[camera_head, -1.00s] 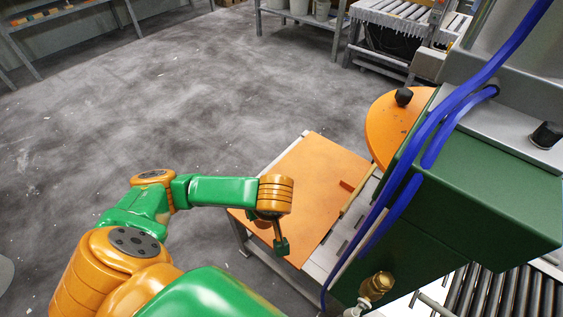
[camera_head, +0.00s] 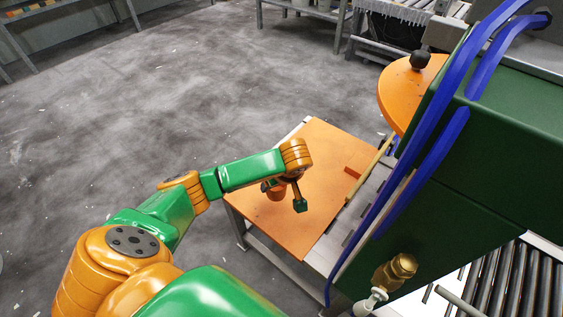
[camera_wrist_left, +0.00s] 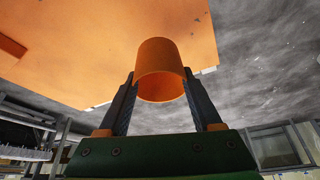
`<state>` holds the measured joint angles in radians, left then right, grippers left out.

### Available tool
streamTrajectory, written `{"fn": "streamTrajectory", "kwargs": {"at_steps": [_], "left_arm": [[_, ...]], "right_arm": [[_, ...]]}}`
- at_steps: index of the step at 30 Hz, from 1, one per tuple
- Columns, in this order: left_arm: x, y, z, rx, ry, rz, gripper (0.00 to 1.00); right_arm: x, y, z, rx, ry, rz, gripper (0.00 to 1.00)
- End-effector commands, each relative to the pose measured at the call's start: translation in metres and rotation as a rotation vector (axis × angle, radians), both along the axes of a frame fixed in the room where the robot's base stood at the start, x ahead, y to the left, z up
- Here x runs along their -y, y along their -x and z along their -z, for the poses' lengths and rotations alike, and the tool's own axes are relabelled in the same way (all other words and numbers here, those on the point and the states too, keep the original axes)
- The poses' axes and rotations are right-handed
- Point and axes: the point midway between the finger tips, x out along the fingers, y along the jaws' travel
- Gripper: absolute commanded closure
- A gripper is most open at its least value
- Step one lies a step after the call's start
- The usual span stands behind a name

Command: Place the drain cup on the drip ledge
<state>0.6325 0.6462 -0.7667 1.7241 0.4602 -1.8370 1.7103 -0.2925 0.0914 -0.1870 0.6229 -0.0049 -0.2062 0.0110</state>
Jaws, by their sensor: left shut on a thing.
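The drain cup is an orange cylinder (camera_wrist_left: 161,70); the left wrist view shows it between the two dark fingers of my left gripper (camera_wrist_left: 160,92). My left gripper is shut on it. In the head view the cup (camera_head: 275,189) shows small and partly hidden at the end of my left arm, above the orange tabletop (camera_head: 325,145). My left gripper (camera_head: 284,187) is partly hidden by my own wrist there. I cannot tell for sure which part is the drip ledge; a pale strip (camera_head: 345,220) runs along the table's right side beside the green machine. My right gripper is out of view.
A small red-orange block (camera_head: 353,171) is on the tabletop. A roller conveyor (camera_head: 500,290) is at lower right. Open floor lies left.

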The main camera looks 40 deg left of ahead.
Motion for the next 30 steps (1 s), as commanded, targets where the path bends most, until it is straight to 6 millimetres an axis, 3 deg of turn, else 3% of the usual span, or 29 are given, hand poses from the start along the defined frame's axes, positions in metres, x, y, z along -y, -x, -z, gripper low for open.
{"fn": "streamTrajectory", "kwargs": {"at_steps": [1, 7, 12, 23, 24, 26, 30], "left_arm": [[0.000, -0.008, 0.017, 0.000, 0.000, -0.003, 0.87], [-0.002, -0.030, 0.041, 0.000, -0.001, -0.002, 0.87], [-0.002, -0.030, 0.062, -0.002, -0.001, 0.000, 0.87], [-0.003, -0.030, 0.067, 0.000, -0.001, 0.000, 0.87], [-0.003, -0.030, 0.066, 0.000, -0.002, 0.000, 0.23], [-0.003, -0.030, 0.066, 0.000, -0.002, 0.000, 0.07], [-0.003, -0.030, 0.066, 0.000, -0.002, 0.000, 0.04]], "right_arm": [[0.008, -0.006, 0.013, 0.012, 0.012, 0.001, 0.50], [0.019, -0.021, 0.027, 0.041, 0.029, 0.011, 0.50], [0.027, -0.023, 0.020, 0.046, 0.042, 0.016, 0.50], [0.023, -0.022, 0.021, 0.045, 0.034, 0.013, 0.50], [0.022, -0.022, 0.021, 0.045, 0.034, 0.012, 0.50], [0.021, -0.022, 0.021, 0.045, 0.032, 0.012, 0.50], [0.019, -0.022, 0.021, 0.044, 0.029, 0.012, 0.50]]}}
